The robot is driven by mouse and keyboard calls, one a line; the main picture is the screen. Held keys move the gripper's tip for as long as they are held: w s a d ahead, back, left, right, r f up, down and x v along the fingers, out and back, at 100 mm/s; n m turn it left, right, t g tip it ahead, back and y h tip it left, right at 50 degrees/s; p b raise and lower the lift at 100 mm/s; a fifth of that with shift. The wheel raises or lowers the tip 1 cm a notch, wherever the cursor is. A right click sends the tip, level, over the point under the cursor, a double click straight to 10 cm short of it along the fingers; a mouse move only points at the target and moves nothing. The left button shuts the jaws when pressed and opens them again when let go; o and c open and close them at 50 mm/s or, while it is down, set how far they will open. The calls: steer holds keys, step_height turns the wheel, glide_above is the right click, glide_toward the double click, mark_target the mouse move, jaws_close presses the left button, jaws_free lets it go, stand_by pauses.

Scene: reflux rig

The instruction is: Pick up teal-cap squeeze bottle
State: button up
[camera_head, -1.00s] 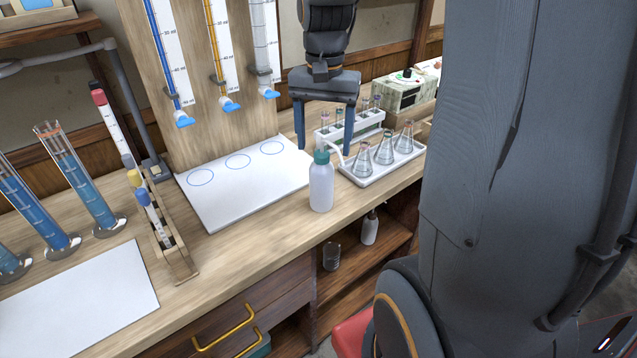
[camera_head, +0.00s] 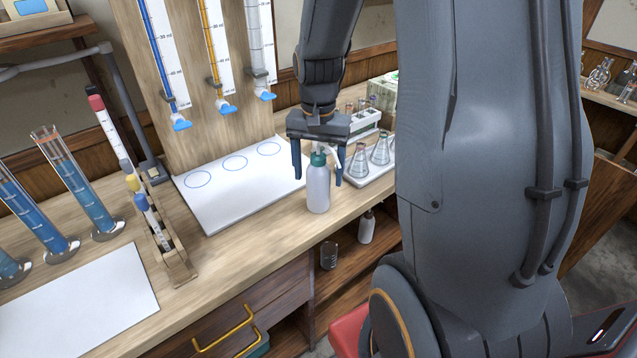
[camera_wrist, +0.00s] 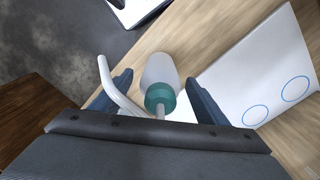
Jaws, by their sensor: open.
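The teal-cap squeeze bottle (camera_head: 318,189) stands upright on the wooden bench, near its front edge, in the head view. It has a white body, a teal cap and a bent white spout. My gripper (camera_head: 317,180) is open, pointing down, with one finger to each side of the bottle's upper part. In the wrist view the bottle (camera_wrist: 160,82) lies between the two spread fingers (camera_wrist: 158,98), with the teal cap nearest the camera. The spout reaches out to the left, close to the left finger.
A white board (camera_head: 217,205) with blue circles lies left of the bottle. A white tray with conical flasks (camera_head: 358,162) stands close on the right, with a test-tube rack (camera_head: 366,122) behind. Burettes hang on a wooden panel (camera_head: 190,130). Tall cylinders (camera_head: 85,190) stand at left.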

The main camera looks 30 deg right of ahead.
steer(key=c, duration=0.8)
steer(key=shift+r, duration=0.2)
steer(key=shift+r+b, duration=0.95)
steer(key=shift+r, duration=3.8)
steer(key=shift+r, duration=0.1)
